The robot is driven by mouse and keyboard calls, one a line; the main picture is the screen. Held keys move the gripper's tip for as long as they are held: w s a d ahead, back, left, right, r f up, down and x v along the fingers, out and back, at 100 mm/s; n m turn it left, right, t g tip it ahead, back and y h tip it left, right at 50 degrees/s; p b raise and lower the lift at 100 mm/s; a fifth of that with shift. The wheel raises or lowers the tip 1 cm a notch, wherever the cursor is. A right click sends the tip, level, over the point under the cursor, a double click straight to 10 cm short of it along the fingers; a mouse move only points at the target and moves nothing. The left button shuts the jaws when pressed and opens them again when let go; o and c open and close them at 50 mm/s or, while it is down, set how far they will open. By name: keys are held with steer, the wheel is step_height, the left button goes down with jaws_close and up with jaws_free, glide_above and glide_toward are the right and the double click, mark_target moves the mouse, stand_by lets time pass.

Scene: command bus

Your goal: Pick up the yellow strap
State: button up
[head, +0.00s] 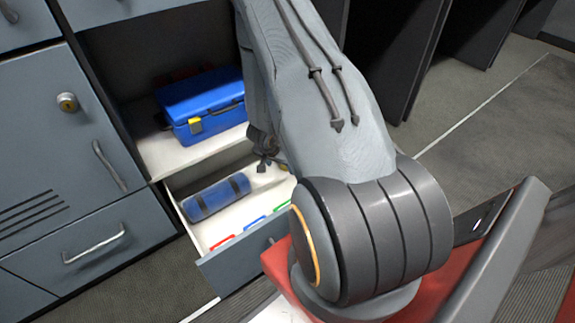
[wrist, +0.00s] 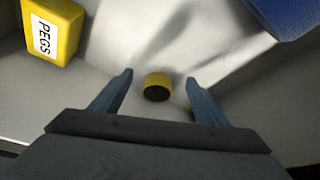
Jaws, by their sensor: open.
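The yellow strap (wrist: 157,80) appears in the wrist view as a small, short yellow roll with a dark end. It rests on the pale drawer floor. My gripper (wrist: 158,77) is open, with one finger on each side of the strap in the picture. Gaps show between the strap and both fingers, and I cannot tell how far above it they are. In the head view my arm hides the strap and most of my gripper (head: 265,160).
The open drawer (head: 232,270) holds a blue roll (head: 208,200) with dark bands. A yellow box marked PEGS (wrist: 52,32) lies at the upper left in the wrist view. A blue case (head: 205,100) stands on the shelf (head: 175,152) above the drawer.

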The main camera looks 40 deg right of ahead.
steer(key=d, duration=0.1)
steer(key=w+d+b, duration=0.1)
steer(key=d, duration=0.2)
steer(key=shift+w, duration=0.35)
steer(key=shift+b+x, duration=0.9)
steer(key=shift+x, duration=0.15)
steer(key=shift+w+d+f+b, duration=0.15)
steer(key=shift+f+b, duration=0.15)
steer(key=shift+f, duration=0.15)
steer(key=c, duration=1.2)
steer(key=shift+r, duration=0.2)
